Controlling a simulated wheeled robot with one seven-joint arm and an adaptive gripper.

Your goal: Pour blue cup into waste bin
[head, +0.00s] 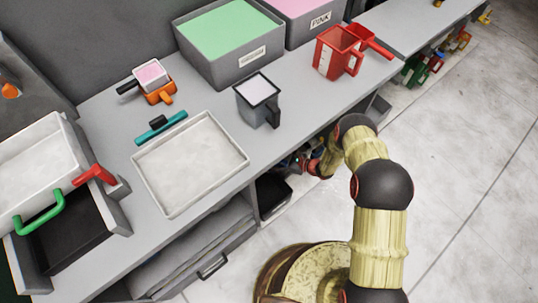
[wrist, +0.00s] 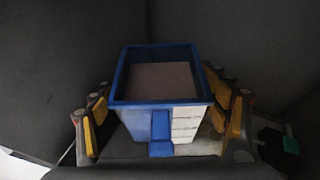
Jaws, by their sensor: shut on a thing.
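The blue cup (wrist: 141,122) is in the wrist view, seen from above, with a square blue rim, a white scale on its side and a blue handle stub facing the camera. Dull brownish-grey material or its floor shows inside; I cannot tell which. My gripper (wrist: 165,112) is shut on the cup, with yellow-padded fingers at its left and right sides. The cup looks roughly upright. In the head view my arm reaches down past the counter's front edge, and the cup is not clearly visible. I cannot pick out the waste bin with certainty.
Dark grey walls (wrist: 60,50) surround the cup in the wrist view. On the counter stand a shallow white tray (head: 190,165), a dark cup (head: 247,104), red cups (head: 325,62) and a green-filled bin (head: 235,65). A black open box (head: 273,194) is below the counter.

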